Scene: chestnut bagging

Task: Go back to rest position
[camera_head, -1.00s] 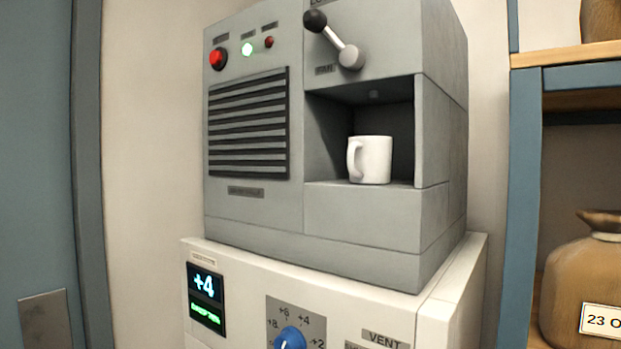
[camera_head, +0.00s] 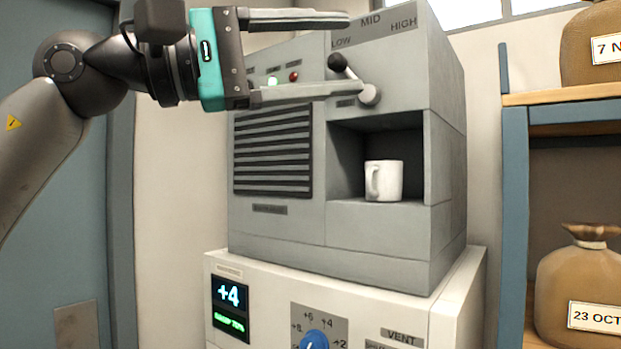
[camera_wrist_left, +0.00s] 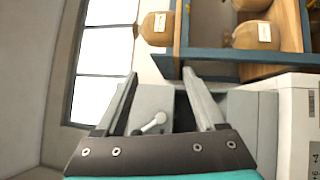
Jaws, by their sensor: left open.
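My left gripper (camera_head: 350,55) comes in from the left at the top of the head view. Its two long fingers are spread apart with nothing between them. It is in front of the upper part of a grey machine (camera_head: 277,229). My right gripper is in neither view.
A white mug (camera_head: 386,181) stands in the machine's recess. A blue-framed shelf (camera_head: 515,180) with brown sacks (camera_head: 585,285) stands right. A window (camera_wrist_left: 104,70) shows in the wrist view.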

